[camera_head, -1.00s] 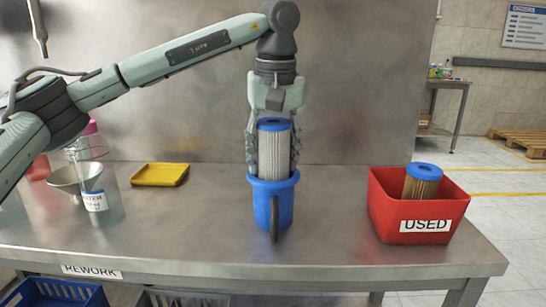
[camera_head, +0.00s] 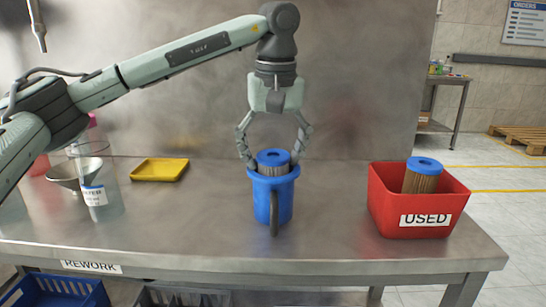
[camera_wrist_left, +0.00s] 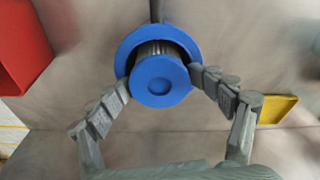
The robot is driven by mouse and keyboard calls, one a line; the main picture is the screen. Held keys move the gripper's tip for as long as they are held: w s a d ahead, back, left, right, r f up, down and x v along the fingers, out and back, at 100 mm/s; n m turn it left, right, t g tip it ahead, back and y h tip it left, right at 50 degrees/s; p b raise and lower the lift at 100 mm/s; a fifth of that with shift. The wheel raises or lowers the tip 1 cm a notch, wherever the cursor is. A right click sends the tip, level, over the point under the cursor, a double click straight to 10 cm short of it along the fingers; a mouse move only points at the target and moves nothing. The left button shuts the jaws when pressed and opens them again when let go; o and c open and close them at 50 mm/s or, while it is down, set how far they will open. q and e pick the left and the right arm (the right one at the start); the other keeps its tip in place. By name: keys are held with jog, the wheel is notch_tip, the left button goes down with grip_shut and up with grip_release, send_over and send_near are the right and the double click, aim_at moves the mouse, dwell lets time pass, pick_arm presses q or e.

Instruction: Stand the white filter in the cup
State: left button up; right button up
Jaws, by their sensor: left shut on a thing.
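The white filter (camera_head: 273,157), with a blue end cap, stands upright inside the blue cup (camera_head: 262,205); its top shows above the rim and its lower part is hidden. The cup is upright on the steel bench with its handle toward me. My left gripper (camera_head: 272,164) points down from above, shut on the white filter, its bowed fingers on both sides of the filter's top near the cup rim. In the left wrist view, the filter's cap (camera_wrist_left: 162,82) lies between the fingertips, with the cup rim (camera_wrist_left: 133,42) behind it. My right gripper is not in view.
A red bin (camera_head: 385,221) marked USED holds a brown filter (camera_head: 421,179) at the right. A yellow tray (camera_head: 160,169), a funnel (camera_head: 63,174) and a clear beaker (camera_head: 104,200) stand at the left. The bench is clear around the cup.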

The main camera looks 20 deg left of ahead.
pick_arm(q)
jog(key=shift+f, duration=0.1)
jog(key=r, duration=0.5)
jog(key=r+p, duration=0.1)
jog(key=r, duration=0.2)
jog(key=shift+s+d, duration=0.25)
jog(key=shift+s, duration=0.05)
jog(key=shift+s+d+r+p, duration=0.1)
jog(key=shift+r+p, duration=0.1)
jog(key=shift+r, duration=0.7)
jog(key=shift+s+a+r+p, duration=0.1)
jog(key=shift+r+p, duration=0.1)
jog(key=shift+r, duration=0.7)
jog(key=shift+s+d+r+p, duration=0.1)
jog(key=shift+r+p, duration=0.1)
jog(key=shift+r, duration=0.7)
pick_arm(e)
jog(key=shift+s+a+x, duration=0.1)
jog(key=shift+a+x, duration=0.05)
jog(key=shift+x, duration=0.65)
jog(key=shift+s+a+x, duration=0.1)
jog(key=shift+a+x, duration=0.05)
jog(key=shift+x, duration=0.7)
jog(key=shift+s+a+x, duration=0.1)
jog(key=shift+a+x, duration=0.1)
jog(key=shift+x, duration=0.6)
